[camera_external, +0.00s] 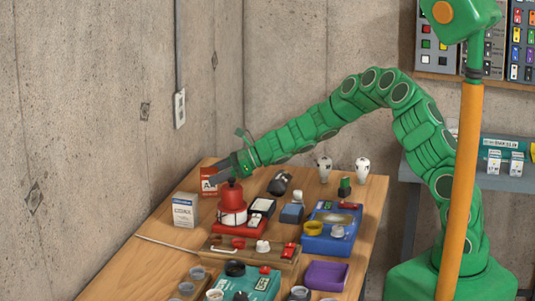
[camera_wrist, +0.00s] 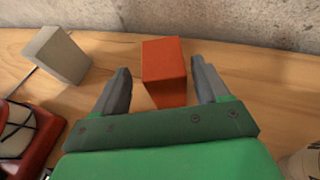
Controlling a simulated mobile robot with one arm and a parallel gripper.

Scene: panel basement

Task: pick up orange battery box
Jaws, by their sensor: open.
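The orange battery box (camera_wrist: 165,72) is an upright red-orange block on the wooden table. In the wrist view it shows between the two grey fingers of my gripper (camera_wrist: 160,68), with a gap on each side. In the external view the box (camera_external: 208,183) stands near the wall at the far end of the table, partly hidden behind my gripper (camera_external: 215,172). My gripper is open and empty, reaching in from the right at the box. How far the fingertips reach down along its sides is hard to tell.
A pale grey carton (camera_external: 185,211) stands left of the box; it also shows in the wrist view (camera_wrist: 58,54). A red lantern-like object (camera_external: 232,206) is close below my gripper. Several kits and cups crowd the wooden table (camera_external: 148,265). A concrete wall (camera_external: 95,120) rises behind.

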